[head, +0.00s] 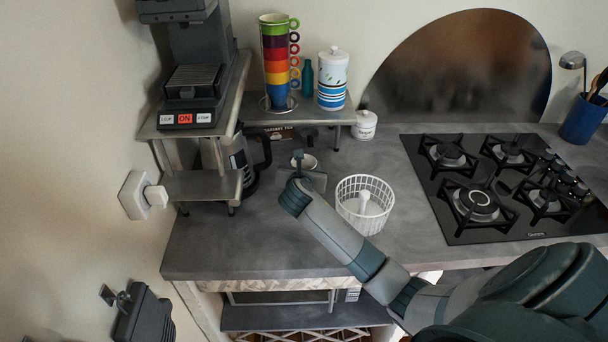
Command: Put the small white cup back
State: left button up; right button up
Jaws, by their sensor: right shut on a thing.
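My left gripper (116,297) is at the lower left, near the wall and away from the counter. Its fingers are too small to tell whether they are open.
A white basket (364,225) stands right of my right gripper. The low shelf (335,116) holds stacked coloured cups (275,65), a bottle (307,78) and a canister (332,82). A white jar (364,126) stands beside it. A coffee machine (192,75) is left, a gas hob (500,220) right.

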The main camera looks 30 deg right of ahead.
notch_tip(320, 180, down, 3)
jog(key=shift+r+p, duration=0.1)
jog(key=shift+p, duration=0.35)
jog(key=shift+f, duration=0.55)
jog(key=shift+f, duration=0.1)
jog(key=o, duration=1.1)
jog(key=shift+s+a, duration=0.1)
jog(key=b+v, duration=0.1)
jog(key=v, duration=1.1)
jog(key=shift+b, duration=0.3)
